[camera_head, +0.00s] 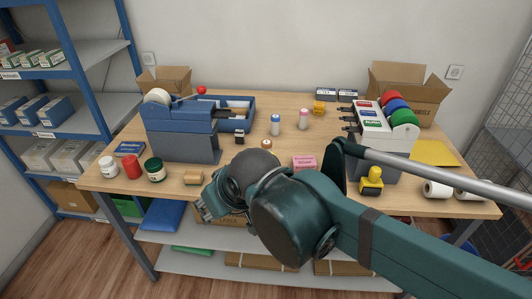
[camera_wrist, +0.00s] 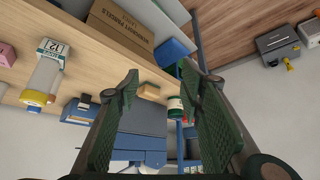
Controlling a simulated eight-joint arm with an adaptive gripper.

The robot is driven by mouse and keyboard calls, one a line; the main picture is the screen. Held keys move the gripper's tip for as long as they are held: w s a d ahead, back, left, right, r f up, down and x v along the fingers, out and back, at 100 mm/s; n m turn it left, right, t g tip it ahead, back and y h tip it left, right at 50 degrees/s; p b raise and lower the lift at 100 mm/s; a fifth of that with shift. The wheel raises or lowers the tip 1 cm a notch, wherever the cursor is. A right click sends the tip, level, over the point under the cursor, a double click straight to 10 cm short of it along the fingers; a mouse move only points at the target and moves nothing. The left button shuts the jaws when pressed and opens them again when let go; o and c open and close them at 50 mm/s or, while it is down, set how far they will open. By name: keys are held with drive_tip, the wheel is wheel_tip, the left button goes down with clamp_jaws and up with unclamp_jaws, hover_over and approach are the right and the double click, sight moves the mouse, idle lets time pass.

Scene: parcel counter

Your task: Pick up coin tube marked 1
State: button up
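Two upright tubes stand mid-table in the head view, one with a blue cap (camera_head: 275,125) and one with a pink cap (camera_head: 303,119). Their markings are too small to read. A yellow-capped tube (camera_wrist: 41,82) with a white label shows at the left of the wrist view; the label seems to read 12. An orange-yellow round top (camera_head: 266,145) in the head view may be this tube, partly hidden by my arm. My gripper (camera_head: 207,205) is over the table's front edge. In the wrist view its fingers (camera_wrist: 158,100) are wide apart with nothing between them.
A blue dispenser (camera_head: 180,135) stands at left, with jars (camera_head: 154,170) and a small wooden block (camera_head: 193,177) in front. A pink block (camera_head: 304,162) and yellow stamp (camera_head: 371,180) lie near the front. A grey rack with coloured rolls (camera_head: 380,145) stands at right.

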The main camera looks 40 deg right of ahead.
drive_tip(key=shift+o, duration=0.5)
wheel_tip(320, 180, up, 4)
drive_tip(key=n+g+p, duration=0.6)
drive_tip(key=n+p, duration=0.8)
drive_tip(key=p, duration=0.4)
hover_over(267, 142)
drive_tip(key=a, duration=0.9)
drive_tip(key=d+f+n+p, duration=0.1)
drive_tip(key=d+p, duration=0.1)
drive_tip(key=d+f+n+p, duration=0.1)
drive_tip(key=d, duration=0.2)
drive_tip(key=d+f+n+g+p, duration=0.1)
drive_tip(key=d+n+p, duration=0.1)
drive_tip(key=d, duration=0.1)
drive_tip(key=shift+f+p, duration=0.3)
drive_tip(key=shift+f, duration=0.05)
drive_tip(key=shift+d+f+n, duration=0.3)
drive_tip(key=shift+d, duration=0.1)
drive_tip(key=shift+f, duration=0.15)
drive_tip(key=shift+f, duration=1.15)
